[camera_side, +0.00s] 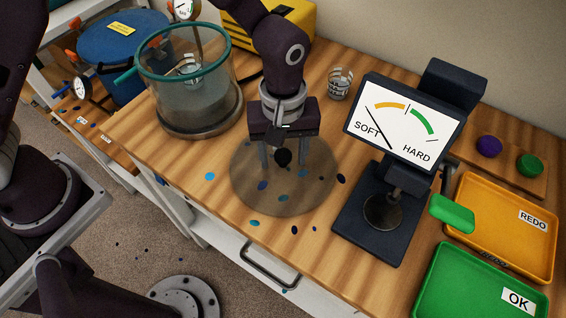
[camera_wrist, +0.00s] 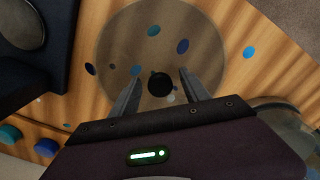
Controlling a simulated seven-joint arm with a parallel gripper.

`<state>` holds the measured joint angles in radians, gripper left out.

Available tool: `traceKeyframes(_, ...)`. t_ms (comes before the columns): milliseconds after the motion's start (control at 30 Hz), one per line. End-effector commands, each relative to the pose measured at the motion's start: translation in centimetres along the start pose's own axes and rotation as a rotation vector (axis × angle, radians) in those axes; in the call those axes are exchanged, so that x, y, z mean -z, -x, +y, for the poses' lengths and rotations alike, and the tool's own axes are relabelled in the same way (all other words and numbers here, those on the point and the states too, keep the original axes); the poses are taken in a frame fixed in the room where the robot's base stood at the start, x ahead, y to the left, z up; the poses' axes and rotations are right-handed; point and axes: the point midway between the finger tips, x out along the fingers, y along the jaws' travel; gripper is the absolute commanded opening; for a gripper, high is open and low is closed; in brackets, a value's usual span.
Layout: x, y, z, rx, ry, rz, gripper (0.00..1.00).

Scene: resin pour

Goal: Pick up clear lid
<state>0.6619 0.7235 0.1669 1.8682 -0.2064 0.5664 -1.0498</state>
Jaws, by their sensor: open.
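The clear lid (camera_side: 285,193) is a large, see-through, smoky disc lying flat on the wooden bench in the side view. It has a round black knob (camera_side: 283,157) at its middle. My gripper (camera_side: 284,172) points down over the lid, open, with one finger on each side of the knob. In the wrist view the lid (camera_wrist: 140,30) spreads beyond the fingertips, and the knob (camera_wrist: 159,84) shows between the two fingers of my gripper (camera_wrist: 158,90), apart from both. Whether the fingertips touch the lid cannot be told.
A clear chamber with a teal rim (camera_side: 157,115) stands left of the lid. A dark hardness gauge (camera_side: 372,220) stands close on its right. A glass beaker (camera_side: 340,84) is behind. Orange (camera_side: 500,265) and green (camera_side: 440,300) trays are at the right. Resin drops spot the bench.

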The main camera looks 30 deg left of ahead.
Motion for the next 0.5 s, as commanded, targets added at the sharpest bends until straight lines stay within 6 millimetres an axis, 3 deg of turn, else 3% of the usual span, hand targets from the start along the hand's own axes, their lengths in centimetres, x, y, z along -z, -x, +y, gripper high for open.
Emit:
traceKeyframes(67,0.01,0.03,-0.01,0.000,0.000,0.000,0.54)
traceKeyframes(333,0.02,0.07,-0.01,0.000,0.000,0.000,0.01)
traceKeyframes(500,0.02,0.09,-0.01,0.000,0.000,0.000,0.00)
